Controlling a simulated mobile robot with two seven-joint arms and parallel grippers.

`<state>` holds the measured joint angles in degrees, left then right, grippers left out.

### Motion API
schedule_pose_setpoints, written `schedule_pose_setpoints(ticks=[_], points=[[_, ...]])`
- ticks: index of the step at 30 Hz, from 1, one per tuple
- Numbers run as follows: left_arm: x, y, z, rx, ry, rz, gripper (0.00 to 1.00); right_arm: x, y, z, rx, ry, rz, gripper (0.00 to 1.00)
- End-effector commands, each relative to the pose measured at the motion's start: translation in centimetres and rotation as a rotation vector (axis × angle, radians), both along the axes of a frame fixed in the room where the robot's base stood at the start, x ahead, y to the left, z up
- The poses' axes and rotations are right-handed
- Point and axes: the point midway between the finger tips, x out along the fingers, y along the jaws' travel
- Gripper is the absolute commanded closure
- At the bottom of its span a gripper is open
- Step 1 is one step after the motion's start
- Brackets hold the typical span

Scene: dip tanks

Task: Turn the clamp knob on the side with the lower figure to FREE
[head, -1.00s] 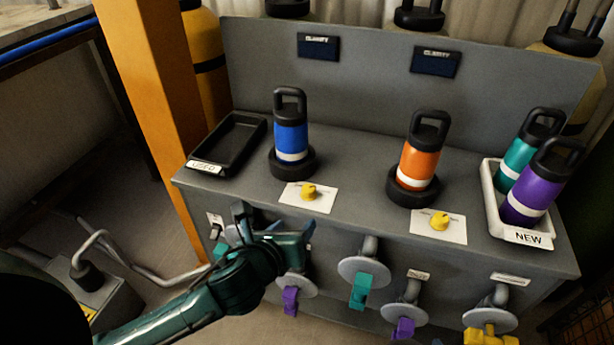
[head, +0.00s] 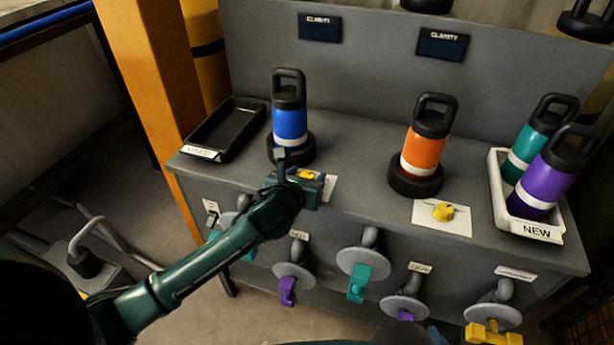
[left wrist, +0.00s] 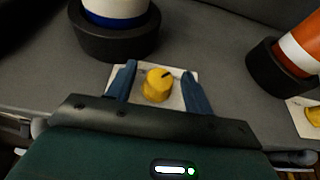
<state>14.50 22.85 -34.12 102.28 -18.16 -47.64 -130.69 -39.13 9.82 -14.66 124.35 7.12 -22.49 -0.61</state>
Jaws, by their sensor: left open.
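The left yellow clamp knob (left wrist: 158,85) sits on a white plate (left wrist: 188,92) in front of the blue canister (head: 289,122). My left gripper (left wrist: 158,88) is open, its two fingers on either side of this knob, apparently not pressed on it. In the head view my left gripper (head: 298,182) partly hides the knob and plate. The right yellow knob (head: 443,211) sits on its plate before the orange canister (head: 423,145). The left display (head: 320,28) and right display (head: 442,43) read CLARITY; no figures are legible. A dark part, perhaps my right gripper (head: 418,337), shows at the bottom edge.
A black USED tray (head: 195,149) is at the left of the bench top. A white NEW tray (head: 497,190) with teal and purple canisters is at the right. Valves with purple, teal and yellow handles stick out of the bench front below.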

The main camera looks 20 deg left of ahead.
Motion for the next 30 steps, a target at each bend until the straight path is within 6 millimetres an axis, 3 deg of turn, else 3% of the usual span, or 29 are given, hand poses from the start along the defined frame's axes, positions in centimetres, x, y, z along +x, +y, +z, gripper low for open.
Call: schedule_pose_setpoints(ticks=[13, 30], points=[[0.99, -0.06, -0.4, 0.0, 0.0, -0.001, 0.49, 0.14, 0.03, 0.2, 0.009, -0.005, -0.005, 0.64], [0.96, -0.06, -0.41, -0.001, 0.001, -0.001, 0.93, 0.13, 0.05, 0.18, 0.009, -0.005, -0.004, 0.64]])
